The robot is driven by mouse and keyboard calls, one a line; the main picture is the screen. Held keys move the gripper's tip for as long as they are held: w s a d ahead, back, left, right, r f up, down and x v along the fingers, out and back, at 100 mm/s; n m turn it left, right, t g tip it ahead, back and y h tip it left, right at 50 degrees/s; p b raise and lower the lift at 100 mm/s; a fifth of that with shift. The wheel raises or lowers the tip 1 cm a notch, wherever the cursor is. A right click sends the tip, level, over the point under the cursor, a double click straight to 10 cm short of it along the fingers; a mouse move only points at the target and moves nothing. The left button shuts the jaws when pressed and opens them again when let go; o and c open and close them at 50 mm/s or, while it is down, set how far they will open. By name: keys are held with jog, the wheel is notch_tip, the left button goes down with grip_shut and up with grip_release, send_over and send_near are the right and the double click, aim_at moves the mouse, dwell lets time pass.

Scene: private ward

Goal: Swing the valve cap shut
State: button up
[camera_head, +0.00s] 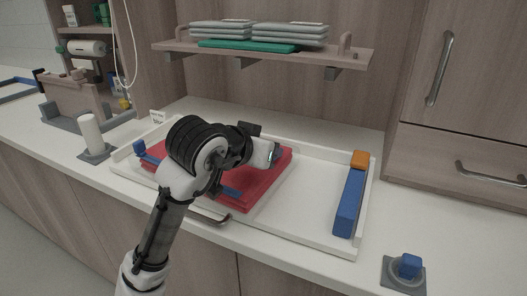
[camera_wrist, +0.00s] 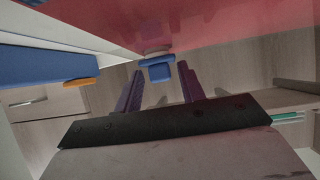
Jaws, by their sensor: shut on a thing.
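The red pad (camera_head: 245,194) with blue straps lies in the left part of a white tray (camera_head: 300,215). In the wrist view the red pad (camera_wrist: 240,22) fills the top, with a pale round valve (camera_wrist: 154,48) on its side. The blue valve cap (camera_wrist: 158,71) sits just below the valve in that view, between the tips of my gripper (camera_wrist: 160,72). My gripper (camera_head: 274,153) is shut on the cap at the pad's far right corner. In the head view a bit of blue cap (camera_head: 276,153) shows at the fingers. Whether the cap touches the valve mouth is unclear.
A blue bar (camera_head: 349,203) with an orange end (camera_head: 360,159) lies along the tray's right side. A blue knob on a grey base (camera_head: 408,267) stands at the right front. A shelf (camera_head: 350,57) with folded linen hangs above. The tray's middle is clear.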

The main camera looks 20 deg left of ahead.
dwell(0.3)
jog(key=o, duration=0.6)
jog(key=v, duration=1.3)
jog(key=shift+s+r, duration=0.25)
jog(key=shift+s, duration=0.05)
